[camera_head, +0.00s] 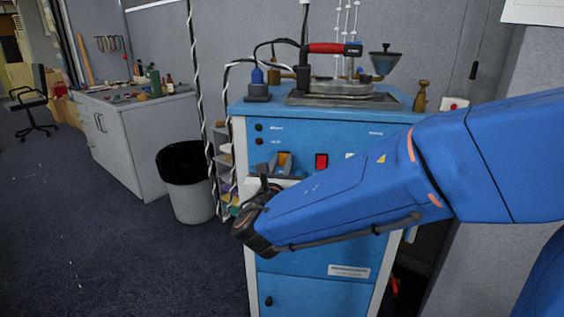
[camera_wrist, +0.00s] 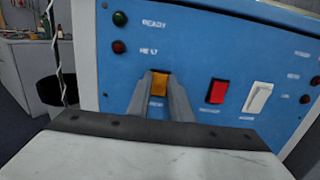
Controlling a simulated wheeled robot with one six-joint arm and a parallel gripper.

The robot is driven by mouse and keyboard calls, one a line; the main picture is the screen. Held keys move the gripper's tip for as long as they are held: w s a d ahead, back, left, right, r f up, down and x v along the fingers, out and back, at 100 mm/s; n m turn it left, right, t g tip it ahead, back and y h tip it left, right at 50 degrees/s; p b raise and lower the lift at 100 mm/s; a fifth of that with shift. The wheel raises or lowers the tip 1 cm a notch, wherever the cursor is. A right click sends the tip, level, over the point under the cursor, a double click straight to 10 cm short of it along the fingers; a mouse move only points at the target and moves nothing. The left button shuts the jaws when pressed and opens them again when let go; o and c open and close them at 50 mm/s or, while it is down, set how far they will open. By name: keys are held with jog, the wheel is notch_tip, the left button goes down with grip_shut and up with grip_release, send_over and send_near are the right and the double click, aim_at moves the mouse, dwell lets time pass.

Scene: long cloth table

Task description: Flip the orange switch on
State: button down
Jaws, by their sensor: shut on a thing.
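The orange switch (camera_wrist: 159,83) is on the blue front panel of the machine (camera_wrist: 225,55), below the READY and HEAT labels. In the wrist view my gripper (camera_wrist: 160,79) has one grey finger on each side of it, and it is shut on the switch. The switch's lower part is hidden between the fingers. In the head view the orange switch (camera_head: 284,160) shows between the fingertips, and my blue arm covers much of the panel below. I cannot tell which way the switch is set.
A red switch (camera_wrist: 216,91) and a white switch (camera_wrist: 258,97) sit to the right of the orange one. Hoses and metal apparatus (camera_head: 340,88) stand on the machine's top. A grey bin (camera_head: 190,190) stands left of the machine. Open carpet lies at lower left.

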jog(key=shift+f+t, duration=0.3)
jog(key=shift+t, duration=0.8)
jog(key=c, duration=1.6)
grip_release()
jog(key=v, duration=1.7)
jog(key=shift+s+a+f, duration=0.1)
jog(key=shift+s+a, duration=0.1)
jog(key=shift+s, duration=0.05)
